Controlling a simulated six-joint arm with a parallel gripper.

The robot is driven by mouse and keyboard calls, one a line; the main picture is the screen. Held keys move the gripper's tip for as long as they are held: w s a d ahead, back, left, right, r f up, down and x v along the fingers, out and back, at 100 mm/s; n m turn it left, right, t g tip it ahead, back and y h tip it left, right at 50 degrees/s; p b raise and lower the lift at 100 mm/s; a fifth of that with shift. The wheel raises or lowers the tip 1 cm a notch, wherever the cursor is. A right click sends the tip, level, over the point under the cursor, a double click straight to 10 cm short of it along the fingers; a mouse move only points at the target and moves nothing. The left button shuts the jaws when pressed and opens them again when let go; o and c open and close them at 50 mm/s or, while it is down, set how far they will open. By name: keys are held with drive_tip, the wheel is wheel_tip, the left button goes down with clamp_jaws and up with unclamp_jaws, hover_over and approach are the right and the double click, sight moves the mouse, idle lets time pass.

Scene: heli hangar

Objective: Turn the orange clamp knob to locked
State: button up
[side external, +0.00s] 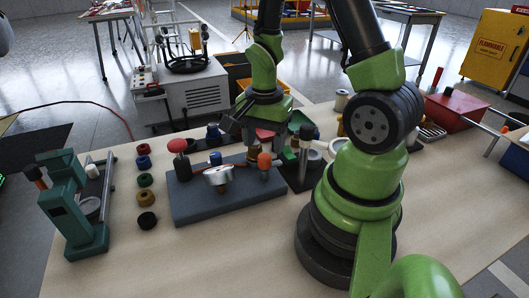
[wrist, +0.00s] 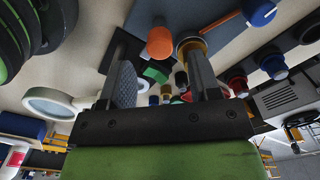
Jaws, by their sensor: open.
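The orange clamp knob (side external: 264,160) stands near the right end of a blue-grey block (side external: 195,205) on the bench. My gripper (side external: 262,142) is open, pointing down just above and behind the knob in the side view. In the wrist view the orange knob (wrist: 160,42) shows beyond the fingertips, in the gap between the two spread fingers of my gripper (wrist: 163,72). The fingers look empty. A brass-coloured round part (wrist: 190,46) lies close to one fingertip and is partly hidden by it. The knob's markings cannot be made out.
Several coloured round pieces (side external: 145,180) line the left, beside a green frame (side external: 75,205). The front of the bench (side external: 220,265) is clear.

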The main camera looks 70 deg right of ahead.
sight(264, 156)
drive_tip(key=shift+f, duration=1.85)
drive_tip(key=c, duration=0.9)
